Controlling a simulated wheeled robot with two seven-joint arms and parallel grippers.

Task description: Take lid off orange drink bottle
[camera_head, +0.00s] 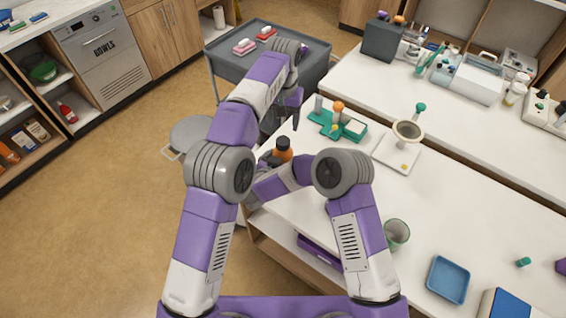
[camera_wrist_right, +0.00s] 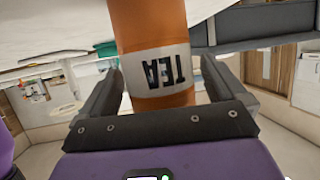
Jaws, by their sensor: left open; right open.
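The orange drink bottle (camera_head: 283,146) stands near the left edge of the white counter, its upper part showing above my right forearm. In the right wrist view the bottle (camera_wrist_right: 150,22) appears upside down with a pale band reading TEA, and its lid is out of that view. My right gripper (camera_wrist_right: 162,75) is open, with one dark finger on each side of the bottle; I cannot tell whether they touch it. In the head view it is mostly hidden behind my arms. My left gripper (camera_head: 284,112) is open and empty, pointing down beyond the bottle.
A teal holder (camera_head: 350,128) with small items and a mortar-like bowl (camera_head: 408,131) stand right of the bottle. A green cup (camera_head: 397,233) and blue tray (camera_head: 448,279) are nearer. A grey cart (camera_head: 226,57) stands behind. The counter's middle right is mostly clear.

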